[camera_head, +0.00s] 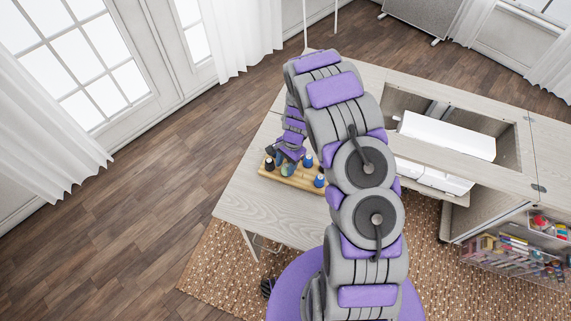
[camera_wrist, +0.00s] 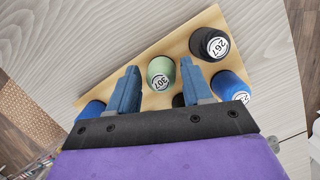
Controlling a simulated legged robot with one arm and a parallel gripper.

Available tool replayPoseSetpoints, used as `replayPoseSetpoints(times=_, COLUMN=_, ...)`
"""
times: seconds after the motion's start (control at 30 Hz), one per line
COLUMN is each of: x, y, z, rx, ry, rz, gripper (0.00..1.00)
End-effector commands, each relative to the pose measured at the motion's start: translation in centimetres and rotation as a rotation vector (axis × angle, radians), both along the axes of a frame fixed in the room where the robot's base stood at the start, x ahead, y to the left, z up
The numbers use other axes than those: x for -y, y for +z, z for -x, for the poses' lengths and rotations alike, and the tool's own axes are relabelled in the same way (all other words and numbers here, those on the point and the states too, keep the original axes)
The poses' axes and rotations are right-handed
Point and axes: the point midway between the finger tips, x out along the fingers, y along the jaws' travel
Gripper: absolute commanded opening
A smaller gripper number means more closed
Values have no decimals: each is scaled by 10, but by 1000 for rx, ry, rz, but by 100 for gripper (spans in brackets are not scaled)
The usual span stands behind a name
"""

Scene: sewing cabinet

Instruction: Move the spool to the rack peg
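A light green spool (camera_wrist: 160,75) labelled 307 stands on the wooden rack board (camera_wrist: 140,55) in the wrist view. My gripper (camera_wrist: 160,66) is open, with one blue finger on each side of this spool and a gap visible on both sides. In the head view, my gripper (camera_head: 290,153) is over the rack board (camera_head: 302,182) at the table's left part, partly covering the spools. A black spool (camera_wrist: 209,44) labelled 267 and a blue spool (camera_wrist: 231,87) stand to the right. Another blue spool (camera_wrist: 91,110) is at the left. Pegs are not clearly visible.
The pale wood table (camera_head: 260,210) is bare around the board. A white sewing machine (camera_head: 445,135) sits in the cabinet opening to the right. A clear bin (camera_head: 510,260) of supplies is at lower right.

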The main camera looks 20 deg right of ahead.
Motion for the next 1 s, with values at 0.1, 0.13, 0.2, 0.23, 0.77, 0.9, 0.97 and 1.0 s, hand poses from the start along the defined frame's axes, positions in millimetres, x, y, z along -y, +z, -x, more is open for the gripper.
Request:
replayPoseSetpoints(times=0.1, x=0, y=0, z=0, rx=0, ry=0, rz=0, gripper=62)
replayPoseSetpoints(times=0.13, x=0, y=0, z=0, rx=0, ry=0, rz=0, gripper=64)
replayPoseSetpoints(times=0.2, x=0, y=0, z=0, rx=0, ry=0, rz=0, gripper=69)
replayPoseSetpoints(times=0.23, x=0, y=0, z=0, rx=0, ry=0, rz=0, gripper=69)
replayPoseSetpoints(times=0.77, x=10, y=44, z=-8, rx=6, ry=0, rz=1, gripper=69)
replayPoseSetpoints(times=0.9, x=18, y=74, z=-13, rx=5, ry=-1, rz=1, gripper=69)
replayPoseSetpoints(times=0.97, x=21, y=88, z=-14, rx=5, ry=-1, rz=2, gripper=69)
replayPoseSetpoints(times=1.0, x=23, y=97, z=-16, rx=5, ry=-1, rz=1, gripper=69)
